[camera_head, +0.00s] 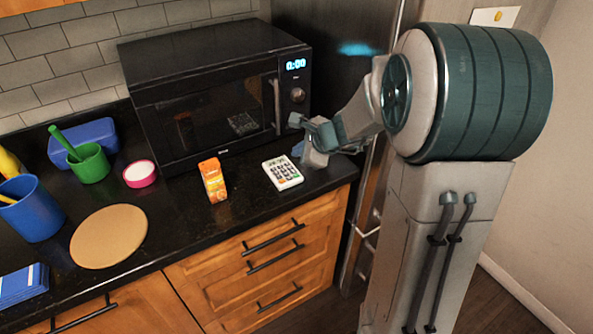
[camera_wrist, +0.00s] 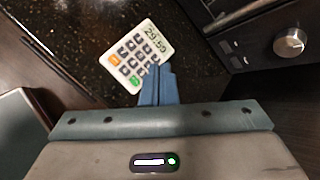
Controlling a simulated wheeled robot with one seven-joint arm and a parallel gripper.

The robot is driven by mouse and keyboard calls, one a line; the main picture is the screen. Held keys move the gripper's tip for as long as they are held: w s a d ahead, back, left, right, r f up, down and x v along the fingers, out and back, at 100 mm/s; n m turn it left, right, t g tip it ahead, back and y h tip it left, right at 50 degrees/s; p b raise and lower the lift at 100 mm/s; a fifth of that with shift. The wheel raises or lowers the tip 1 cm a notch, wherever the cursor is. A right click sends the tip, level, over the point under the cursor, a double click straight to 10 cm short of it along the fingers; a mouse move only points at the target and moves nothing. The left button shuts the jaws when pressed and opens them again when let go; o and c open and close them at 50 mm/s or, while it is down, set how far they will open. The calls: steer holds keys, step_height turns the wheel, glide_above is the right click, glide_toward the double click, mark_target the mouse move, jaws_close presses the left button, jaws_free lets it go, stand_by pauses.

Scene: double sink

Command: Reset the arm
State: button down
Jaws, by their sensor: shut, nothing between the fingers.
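My gripper (camera_wrist: 158,86) is shut and empty in the wrist view, its blue-grey fingers together over the edge of a white calculator (camera_wrist: 138,55). In the head view my gripper is at the right end of the counter, in front of the microwave's control side, and its fingertips are hard to make out. The calculator (camera_head: 282,172) lies flat on the black counter there, just left of my gripper. I cannot tell whether the fingers touch it. My arm reaches in from the right.
A black microwave (camera_head: 205,110) stands at the back; its knob (camera_wrist: 289,42) shows close by in the wrist view. An orange carton (camera_head: 212,180), pink-rimmed bowl (camera_head: 140,174), green cup (camera_head: 89,163), blue cup (camera_head: 31,209) and round board (camera_head: 108,237) occupy the counter (camera_head: 180,240). A fridge (camera_head: 349,45) stands right.

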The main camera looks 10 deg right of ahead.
stand_by(0.4)
steer(key=s+a+r+n+g+h, duration=0.1)
steer(key=s+a+r+n+g, duration=0.1)
steer(key=s+n, duration=0.7)
steer(key=s+a+r+n+g+h, duration=0.1)
steer(key=s+a+r+n+g, duration=0.15)
steer(key=s+n, duration=0.65)
steer(key=s+d+n+h, duration=0.2)
steer(key=s+d+n, duration=0.1)
steer(key=s, duration=0.6)
steer(key=shift+d+f+h, duration=0.3)
steer(key=shift+d+f, duration=0.05)
steer(key=shift+d, duration=0.05)
steer(key=shift+g, duration=0.25)
